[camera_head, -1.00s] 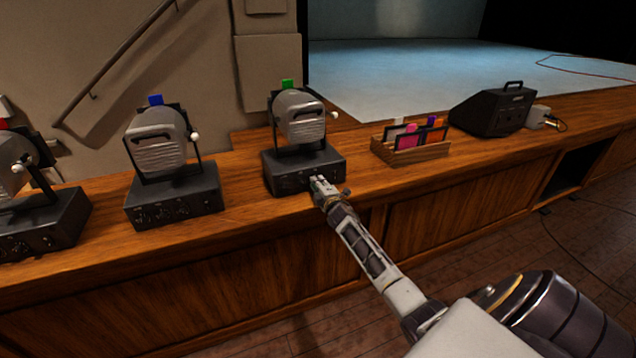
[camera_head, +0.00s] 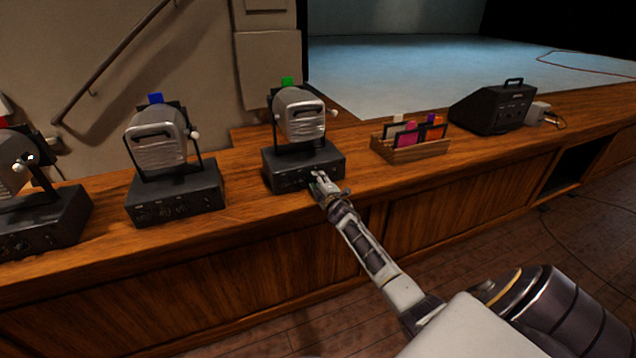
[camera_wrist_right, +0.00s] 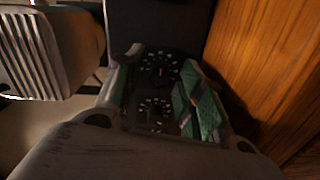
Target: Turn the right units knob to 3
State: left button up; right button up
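The right unit, a black box (camera_head: 280,176) under a grey lamp with a green tab (camera_head: 288,84), stands on the wooden desk. Its front panel carries small knobs. My right gripper (camera_head: 321,183) is at the right part of that front. In the right wrist view, the green-padded fingers of the right gripper (camera_wrist_right: 158,98) are apart. A black knob with a white-marked dial (camera_wrist_right: 160,71) shows between and beyond them, and another dial (camera_wrist_right: 153,111) lies nearer. Neither finger clearly touches a knob. The settings are too small and dark to read. My left gripper is out of view.
A middle unit with a blue tab (camera_head: 155,98) and another unit (camera_head: 40,222) stand to the left. A wooden box of coloured cards (camera_head: 411,150) and a black slanted console (camera_head: 493,110) stand to the right. The desk between is clear.

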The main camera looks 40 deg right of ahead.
jog(key=v, duration=1.2)
dwell(1.1)
dwell(0.7)
